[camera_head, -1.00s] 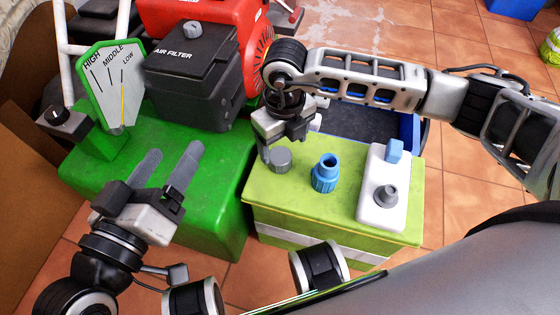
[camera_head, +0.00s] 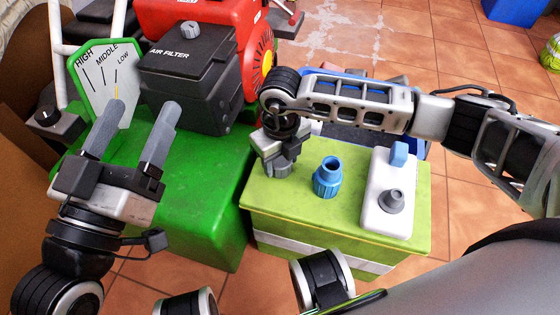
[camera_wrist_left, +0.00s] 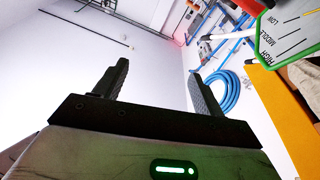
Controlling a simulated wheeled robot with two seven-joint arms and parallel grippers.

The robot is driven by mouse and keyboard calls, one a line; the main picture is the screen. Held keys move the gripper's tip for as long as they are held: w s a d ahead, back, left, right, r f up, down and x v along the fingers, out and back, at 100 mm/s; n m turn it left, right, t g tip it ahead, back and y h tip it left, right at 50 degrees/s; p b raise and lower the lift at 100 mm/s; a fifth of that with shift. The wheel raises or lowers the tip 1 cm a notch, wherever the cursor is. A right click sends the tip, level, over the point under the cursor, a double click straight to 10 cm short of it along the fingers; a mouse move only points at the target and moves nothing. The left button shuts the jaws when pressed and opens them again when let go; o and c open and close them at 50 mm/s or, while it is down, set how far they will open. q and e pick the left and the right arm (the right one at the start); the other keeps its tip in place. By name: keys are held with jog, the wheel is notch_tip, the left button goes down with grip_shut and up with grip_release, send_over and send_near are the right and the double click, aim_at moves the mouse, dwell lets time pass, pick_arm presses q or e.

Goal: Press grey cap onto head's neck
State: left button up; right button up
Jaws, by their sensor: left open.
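The blue head (camera_head: 327,180) stands upright on the yellow-green box top, its round open neck pointing up. The grey cap (camera_head: 281,171) is at the box's left side, partly hidden by my right gripper (camera_head: 278,165). The right gripper's fingers are down at the cap; whether they are closed on it is not clear. My left gripper (camera_head: 144,105) is open and empty, raised in front of the green dial panel. Its two fingers also show apart in the left wrist view (camera_wrist_left: 158,72).
A white holder (camera_head: 388,218) with a grey nozzle and blue block stands on the right of the yellow-green box (camera_head: 300,215). A red machine with a black air filter box (camera_head: 190,75) stands on the green base (camera_head: 205,200). A dial panel (camera_head: 95,75) is at left.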

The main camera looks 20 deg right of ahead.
jog(key=shift+c, duration=0.6)
jog(key=shift+r, duration=0.1)
